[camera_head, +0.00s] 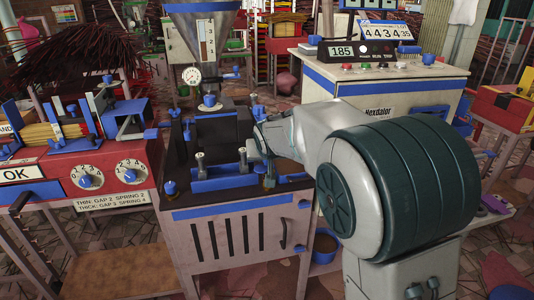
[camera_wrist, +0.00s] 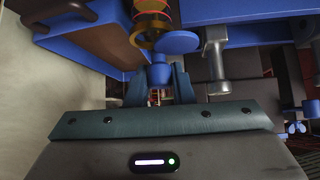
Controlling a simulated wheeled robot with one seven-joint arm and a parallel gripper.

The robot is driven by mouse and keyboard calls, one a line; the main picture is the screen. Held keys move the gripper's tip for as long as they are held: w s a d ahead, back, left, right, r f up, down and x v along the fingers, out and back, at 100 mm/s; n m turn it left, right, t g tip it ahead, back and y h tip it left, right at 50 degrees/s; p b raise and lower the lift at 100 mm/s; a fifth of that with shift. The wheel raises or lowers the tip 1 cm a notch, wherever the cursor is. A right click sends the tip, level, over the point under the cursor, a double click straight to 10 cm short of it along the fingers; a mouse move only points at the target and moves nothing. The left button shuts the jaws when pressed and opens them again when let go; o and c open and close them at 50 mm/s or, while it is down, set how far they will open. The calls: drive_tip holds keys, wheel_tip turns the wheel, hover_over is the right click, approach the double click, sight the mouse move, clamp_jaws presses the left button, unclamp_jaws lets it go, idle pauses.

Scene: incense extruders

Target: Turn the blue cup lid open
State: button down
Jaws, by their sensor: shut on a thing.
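In the wrist view, a small blue knob-like part (camera_wrist: 160,74) sits between the two dark fingers of my gripper (camera_wrist: 159,84), which is shut on it. Just beyond it is a flat round blue disc (camera_wrist: 177,42), overlapping a brass ring (camera_wrist: 146,40). The knob and disc look like parts of the blue cup lid, but I cannot tell how they join. In the head view, my gripper (camera_head: 261,145) is at the right side of the dark-topped machine (camera_head: 240,232). Its fingertips and the lid are mostly hidden there by my wrist.
A metal post (camera_wrist: 215,62) stands close to the right of my gripper in the wrist view. In the head view, a hopper (camera_head: 203,38) with a gauge rises behind the machine top. A red control box (camera_head: 112,172) stands left; a white console (camera_head: 385,85) stands behind right.

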drive_tip(key=m+h+b, duration=0.3)
drive_tip(key=m, duration=0.1)
drive_tip(key=shift+a+f+b, duration=0.15)
drive_tip(key=shift+f+b, duration=0.1)
drive_tip(key=shift+b, duration=0.05)
drive_tip(key=shift+r+m+h+b, duration=0.1)
drive_tip(key=shift+m+h+b, duration=0.3)
drive_tip(key=shift+m+h, duration=0.5)
drive_tip(key=m+g+h, duration=0.1)
drive_tip(key=m, duration=0.1)
drive_tip(key=m+h+p, duration=0.1)
drive_tip(key=shift+r+m+g, duration=0.2)
drive_tip(key=shift+m+g, duration=0.2)
drive_tip(key=m+g+h+p, duration=0.1)
drive_tip(key=m+p, duration=0.1)
drive_tip(key=shift+m+h, duration=0.3)
drive_tip(key=shift+m+g+h+p, duration=0.3)
drive_tip(key=shift+m+g+p, duration=0.3)
drive_tip(key=shift+p, duration=0.1)
drive_tip(key=shift+f, duration=0.15)
drive_tip(key=c, duration=1.3)
unclamp_jaws()
drive_tip(key=shift+o, duration=0.2)
